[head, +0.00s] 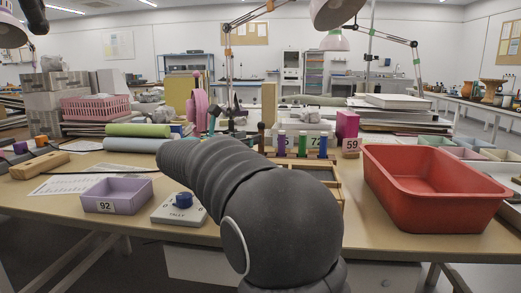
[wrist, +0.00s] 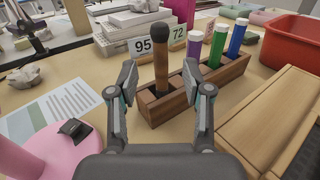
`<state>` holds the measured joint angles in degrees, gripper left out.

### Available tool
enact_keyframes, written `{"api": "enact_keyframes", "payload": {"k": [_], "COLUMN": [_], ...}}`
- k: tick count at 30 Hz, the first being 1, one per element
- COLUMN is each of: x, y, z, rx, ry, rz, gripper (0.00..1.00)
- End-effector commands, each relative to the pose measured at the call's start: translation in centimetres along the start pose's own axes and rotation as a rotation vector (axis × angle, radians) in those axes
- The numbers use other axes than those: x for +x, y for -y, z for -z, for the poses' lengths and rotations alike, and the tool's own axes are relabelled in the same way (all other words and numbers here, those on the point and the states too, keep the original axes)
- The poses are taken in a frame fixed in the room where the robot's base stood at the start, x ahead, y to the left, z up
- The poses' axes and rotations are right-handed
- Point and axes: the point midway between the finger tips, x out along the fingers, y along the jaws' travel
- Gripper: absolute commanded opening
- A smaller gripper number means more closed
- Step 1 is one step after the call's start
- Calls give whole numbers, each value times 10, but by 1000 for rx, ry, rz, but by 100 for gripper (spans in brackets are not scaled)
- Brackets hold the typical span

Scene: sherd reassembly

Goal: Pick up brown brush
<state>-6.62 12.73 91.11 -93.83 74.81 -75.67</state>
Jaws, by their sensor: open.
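The brown brush (wrist: 161,68) stands upright in a wooden rack (wrist: 212,84), its dark rounded head at the top. Its lower end is hidden in the rack. In the head view the brush (head: 261,137) shows just behind my dark arm. My gripper (wrist: 159,70) is open and empty in the wrist view. The brush appears between its two fingertips, with a gap on each side; I cannot tell how far ahead it stands.
A red tub (head: 430,200) is at right. A pink object (wrist: 30,152) and printed sheet (wrist: 50,112) lie left.

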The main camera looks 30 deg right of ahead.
Motion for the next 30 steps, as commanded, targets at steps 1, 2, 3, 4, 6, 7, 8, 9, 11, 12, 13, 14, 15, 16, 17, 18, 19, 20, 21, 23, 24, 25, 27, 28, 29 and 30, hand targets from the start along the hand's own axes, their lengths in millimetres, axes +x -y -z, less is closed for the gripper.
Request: {"api": "enact_keyframes", "payload": {"k": [1, 2, 3, 4, 6, 7, 8, 9, 11, 12, 13, 14, 15, 16, 17, 18, 19, 20, 21, 23, 24, 25, 27, 28, 29, 30], "x": [6, 10, 17, 22, 33, 38, 42, 47, 53, 56, 57, 58, 59, 60, 60, 60, 59, 59, 59, 59, 59, 59, 59, 59, 59, 59], "y": [1, 1, 1, 1, 2, 2, 1, 1, 1, 1, 1, 1, 1, 1, 1, 1, 1, 1, 1, 1, 1, 1, 1, 1, 1, 1], "z": [0, 0, 0, 0, 1, 1, 0, 0, 0, 0, 0, 0, -1, -1, -1, -1, -1, -1, -1, -1, 0, 0, 0, 0, 0, 0], "rx": [0, 0, 1, 1, 0, 0, 0, 0, 0, 0, 1, 1, 1, 1, 1, 1, 1, 1, 0, 0, 0, 0, 0, 0, 0, 0], "ry": [0, 0, 0, 0, -1, 0, 0, 0, 0, 0, 0, 0, 0, 0, 0, 0, 0, 0, 0, 0, 0, 0, 0, 0, 0, 0], "rz": [3, 3, 4, 5, 5, 5, 4, 4, 3, 3, 2, 2, 2, 1, 1, 1, 1, 1, 1, 1, 1, 1, 1, 1, 1, 1], "gripper": [50, 50, 50, 50, 50, 50, 50, 50, 50, 50, 50, 50, 50, 50, 50, 50, 50, 50, 50, 37, 27, 20, 2, 0, 0, 0]}}
